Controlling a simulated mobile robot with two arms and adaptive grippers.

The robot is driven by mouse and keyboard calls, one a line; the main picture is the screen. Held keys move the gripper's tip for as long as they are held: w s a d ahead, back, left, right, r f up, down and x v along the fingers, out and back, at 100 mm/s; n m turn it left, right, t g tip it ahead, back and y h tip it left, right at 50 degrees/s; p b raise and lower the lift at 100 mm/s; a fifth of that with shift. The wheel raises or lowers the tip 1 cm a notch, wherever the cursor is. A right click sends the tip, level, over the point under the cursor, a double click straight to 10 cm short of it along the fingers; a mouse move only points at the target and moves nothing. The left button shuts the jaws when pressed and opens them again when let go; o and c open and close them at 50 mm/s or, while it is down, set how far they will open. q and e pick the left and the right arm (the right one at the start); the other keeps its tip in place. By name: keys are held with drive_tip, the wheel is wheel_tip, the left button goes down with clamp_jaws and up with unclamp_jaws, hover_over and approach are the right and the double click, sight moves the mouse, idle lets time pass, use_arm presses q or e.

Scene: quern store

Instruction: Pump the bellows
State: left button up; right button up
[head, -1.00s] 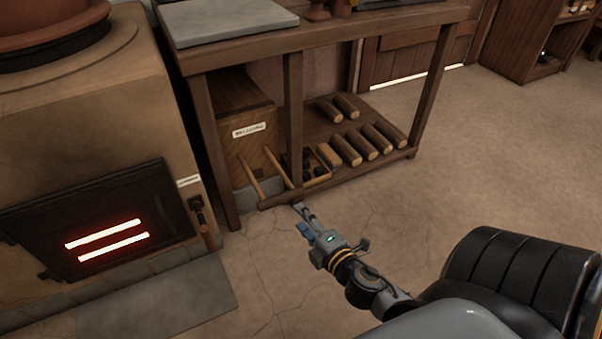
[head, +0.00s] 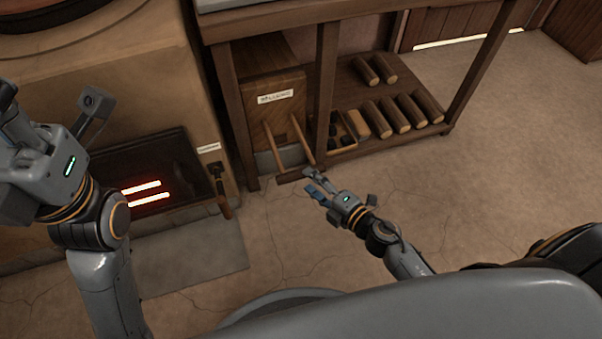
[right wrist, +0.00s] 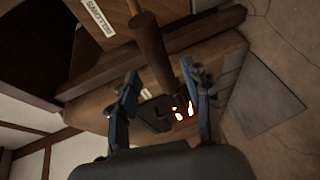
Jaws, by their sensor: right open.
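The bellows (head: 262,83) is a wooden box with a white label under the bench. Two rods run from it to a wooden crossbar handle (head: 290,175) low in front. In the right wrist view the handle (right wrist: 152,48) is a dark round bar seen end-on, reaching toward the space between the fingertips. My right gripper (head: 312,182) is open at the right end of the handle; its two blue fingers also show in the right wrist view (right wrist: 162,82). I cannot tell whether they touch the bar. My left gripper (head: 8,105) is at the left edge, partly cut off.
A furnace (head: 110,80) with a dark door and glowing slots stands at the left. The bench (head: 327,75) has a post beside the bellows and a low shelf with several logs (head: 397,113). The floor (head: 460,190) at the right is clear.

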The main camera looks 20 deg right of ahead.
sight(300, 173)
drive_tip(key=x, duration=0.5)
drive_tip(key=shift+w+b, duration=0.1)
drive_tip(key=shift+b, duration=0.2)
clamp_jaws()
